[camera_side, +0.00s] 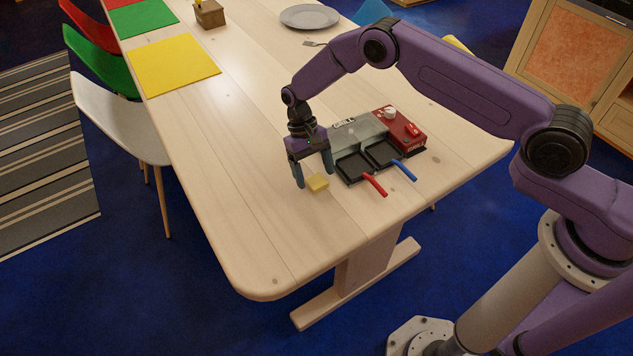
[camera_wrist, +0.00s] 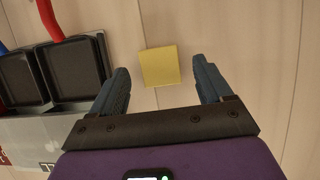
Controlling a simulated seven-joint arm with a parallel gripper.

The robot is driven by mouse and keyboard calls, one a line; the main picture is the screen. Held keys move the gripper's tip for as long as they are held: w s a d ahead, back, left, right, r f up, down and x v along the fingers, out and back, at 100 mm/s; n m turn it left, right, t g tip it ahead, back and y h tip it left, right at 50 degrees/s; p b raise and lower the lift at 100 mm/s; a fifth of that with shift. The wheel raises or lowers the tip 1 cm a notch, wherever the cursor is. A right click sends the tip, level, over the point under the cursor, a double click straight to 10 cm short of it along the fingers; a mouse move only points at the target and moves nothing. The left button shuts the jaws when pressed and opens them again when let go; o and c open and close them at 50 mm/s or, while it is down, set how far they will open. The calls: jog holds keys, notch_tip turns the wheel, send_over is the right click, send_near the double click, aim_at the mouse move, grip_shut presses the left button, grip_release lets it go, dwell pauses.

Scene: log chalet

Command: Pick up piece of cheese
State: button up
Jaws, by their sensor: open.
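A small yellow square piece of cheese (camera_side: 318,183) lies flat on the pale wooden table, near its front end. It also shows in the wrist view (camera_wrist: 159,66), a little beyond the fingertips and between their lines. My gripper (camera_side: 314,178) is open and empty, pointing down just above the table by the cheese. In the wrist view its two dark blue fingers (camera_wrist: 160,78) stand apart, wider than the cheese. I cannot tell the exact height of the fingertips above the table.
A raclette grill with two black pans (camera_side: 352,167) stands right of the cheese. The pans' red handle (camera_side: 374,185) and blue handle (camera_side: 404,171) stick out toward the front. The table left of the cheese is clear. Yellow placemat (camera_side: 172,66) and grey plate (camera_side: 310,17) lie farther back.

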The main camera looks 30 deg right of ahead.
jog(key=shift+s+f, duration=0.2)
jog(key=shift+f, duration=0.25)
jog(key=c, duration=1.1)
jog(key=shift+r, duration=0.15)
